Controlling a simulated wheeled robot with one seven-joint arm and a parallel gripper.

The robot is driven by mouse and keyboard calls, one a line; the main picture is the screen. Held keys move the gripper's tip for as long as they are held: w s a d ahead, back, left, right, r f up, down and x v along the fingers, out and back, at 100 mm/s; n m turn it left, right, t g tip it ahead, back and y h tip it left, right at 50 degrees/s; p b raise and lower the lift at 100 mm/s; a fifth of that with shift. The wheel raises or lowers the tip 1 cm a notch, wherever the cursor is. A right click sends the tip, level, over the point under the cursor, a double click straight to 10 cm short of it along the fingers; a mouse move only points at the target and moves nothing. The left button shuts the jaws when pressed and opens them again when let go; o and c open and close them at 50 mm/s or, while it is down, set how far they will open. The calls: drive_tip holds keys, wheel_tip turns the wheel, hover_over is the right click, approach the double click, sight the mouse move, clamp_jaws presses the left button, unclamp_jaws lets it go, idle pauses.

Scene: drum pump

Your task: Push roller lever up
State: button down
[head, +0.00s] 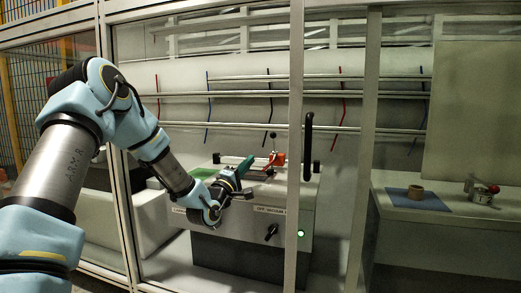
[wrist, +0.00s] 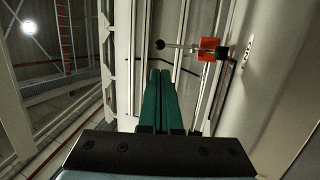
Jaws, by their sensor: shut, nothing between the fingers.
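The lever (head: 274,146) is a thin rod with a dark ball on its end, rising from a red-orange block (head: 279,158) on top of the grey cabinet. In the wrist view the lever's rod (wrist: 182,46) runs sideways from the orange block (wrist: 208,44) to the dark ball on the left. My gripper (head: 249,159) has green fingers and is shut and empty, just left of the block in the head view. In the wrist view the shut fingertips (wrist: 159,72) lie below the ball, with a gap showing between them. Whether this is the roller lever I cannot tell.
A tall black handle (head: 308,140) and a frame post (head: 296,120) stand right of the lever. A green panel (head: 203,173) lies on the cabinet's left. A black knob (head: 271,232) and green light (head: 300,233) are on its front. A bench (head: 450,225) stands right.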

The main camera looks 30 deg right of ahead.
sight(271, 136)
idle(0.3)
drive_tip(key=b+x, duration=0.4)
drive_tip(key=x, duration=1)
drive_tip(key=shift+s+b, duration=0.1)
drive_tip(key=shift+b, duration=0.2)
drive_tip(key=shift+r+p, duration=0.2)
drive_tip(key=shift+p, duration=0.1)
